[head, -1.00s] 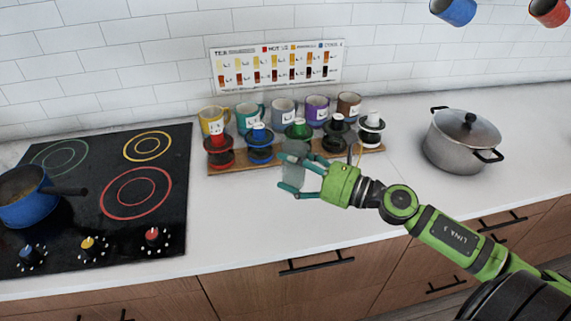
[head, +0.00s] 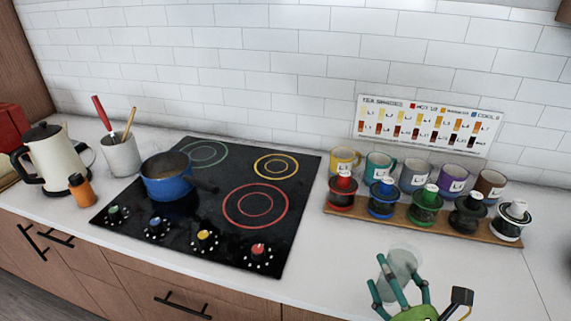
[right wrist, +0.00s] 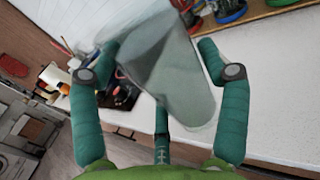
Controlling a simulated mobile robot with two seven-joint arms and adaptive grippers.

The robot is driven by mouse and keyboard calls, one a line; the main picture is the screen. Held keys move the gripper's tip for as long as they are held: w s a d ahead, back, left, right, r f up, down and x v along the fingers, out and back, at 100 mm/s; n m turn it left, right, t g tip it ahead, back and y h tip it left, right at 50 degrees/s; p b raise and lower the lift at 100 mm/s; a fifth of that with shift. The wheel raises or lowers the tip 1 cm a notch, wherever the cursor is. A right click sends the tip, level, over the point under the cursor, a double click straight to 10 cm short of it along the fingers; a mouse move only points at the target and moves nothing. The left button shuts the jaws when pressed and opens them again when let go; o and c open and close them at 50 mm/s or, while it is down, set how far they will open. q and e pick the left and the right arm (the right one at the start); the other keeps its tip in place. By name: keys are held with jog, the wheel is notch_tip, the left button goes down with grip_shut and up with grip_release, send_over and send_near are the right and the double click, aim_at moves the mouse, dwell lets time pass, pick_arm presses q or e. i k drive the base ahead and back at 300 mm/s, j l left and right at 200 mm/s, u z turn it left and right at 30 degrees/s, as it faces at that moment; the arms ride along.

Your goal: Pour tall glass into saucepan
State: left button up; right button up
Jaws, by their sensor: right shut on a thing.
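The tall glass (head: 404,262) is clear and greyish, held by my right gripper (head: 392,283) over the counter's front part, right of the stove. In the right wrist view the glass (right wrist: 168,62) lies between the teal fingers of the gripper (right wrist: 160,85), and it looks tilted there. What is inside the glass I cannot tell. My left gripper is not in view.
The black stove (head: 225,260) has several coloured knobs in front. A wooden rack (head: 345,210) with several coloured-lid jars and mugs stands at the back right. A kettle (head: 50,160), orange bottle (head: 82,191) and utensil crock (head: 121,157) stand left. Counter between stove and gripper is clear.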

aim_at(162, 187)
jog(key=u, duration=1.45)
jog(key=i+l, duration=0.1)
jog(key=i, duration=0.85)
